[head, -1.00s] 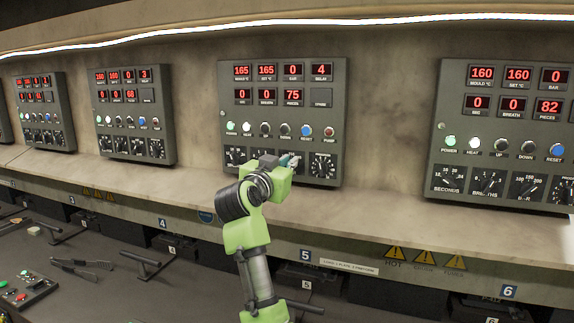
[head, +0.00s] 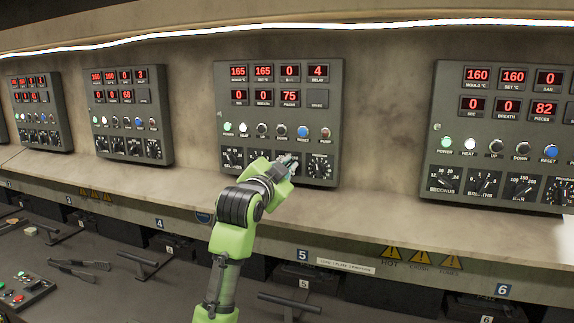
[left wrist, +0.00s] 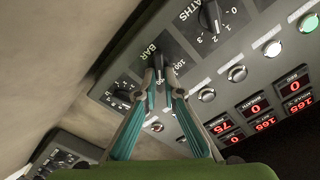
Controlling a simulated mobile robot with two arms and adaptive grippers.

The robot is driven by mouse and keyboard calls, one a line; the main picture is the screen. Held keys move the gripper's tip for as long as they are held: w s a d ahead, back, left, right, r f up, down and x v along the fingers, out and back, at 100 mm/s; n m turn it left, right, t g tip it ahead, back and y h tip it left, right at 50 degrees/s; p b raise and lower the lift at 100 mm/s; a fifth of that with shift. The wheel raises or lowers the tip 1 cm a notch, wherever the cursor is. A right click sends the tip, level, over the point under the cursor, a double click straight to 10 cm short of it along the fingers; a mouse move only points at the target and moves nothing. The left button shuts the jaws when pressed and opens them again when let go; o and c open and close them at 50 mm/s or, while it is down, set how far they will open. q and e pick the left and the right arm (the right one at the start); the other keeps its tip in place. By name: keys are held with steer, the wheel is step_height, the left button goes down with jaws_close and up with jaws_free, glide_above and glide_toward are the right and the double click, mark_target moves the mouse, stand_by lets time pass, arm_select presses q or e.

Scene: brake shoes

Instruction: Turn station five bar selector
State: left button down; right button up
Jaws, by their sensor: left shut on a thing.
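The station five panel (head: 222,80) is a dark grey box on the back wall with red number displays, lamps, buttons and a row of dials. My left gripper (head: 287,164) is at its lower dial row, in front of the bar dial and hiding most of it. In the left wrist view the bar selector (left wrist: 158,66) is a dark knob on a black dial plate marked BAR. The teal fingers of my left gripper (left wrist: 161,78) are shut on it, one on each side. Its exact setting is hard to read. My right gripper is out of view.
The breaths dial (left wrist: 209,17) sits beside the bar dial. Similar panels stand to the left (head: 126,80) and right (head: 450,110). A ledge (head: 350,215) runs below them. A T-handle (head: 145,262) and tongs (head: 80,268) lie at lower left.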

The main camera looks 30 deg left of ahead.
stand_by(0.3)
arm_select(q)
steer(key=c, duration=2.2)
jaws_free()
steer(key=shift+o, duration=0.2)
steer(key=v, duration=1.2)
steer(key=shift+d+f, duration=0.1)
